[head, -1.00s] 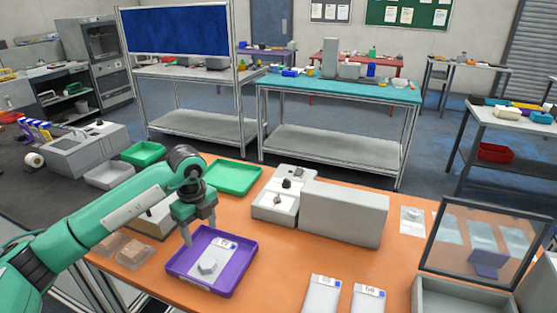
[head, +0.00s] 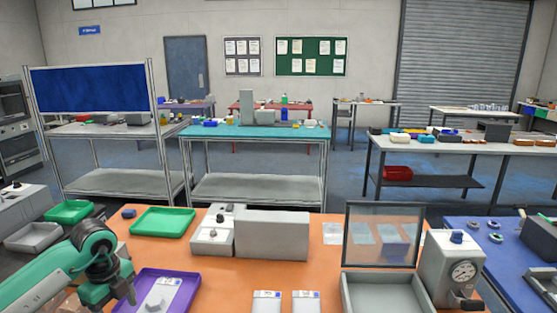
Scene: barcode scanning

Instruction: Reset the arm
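My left arm comes in from the lower left, and its green and dark gripper (head: 118,294) hangs at the left side of a purple tray (head: 186,281). Its fingers look apart with nothing between them; their lower ends are near the picture's bottom edge. In the tray lies a white labelled packet (head: 161,292) with a small grey piece on it, partly cut off by the frame. I do not see my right gripper.
A green tray (head: 164,221), a grey box-shaped machine (head: 271,234) and two white labelled packets (head: 267,301) are on the orange table. A grey bin with a clear raised lid (head: 381,234) and a dial gauge device (head: 455,267) stand at right.

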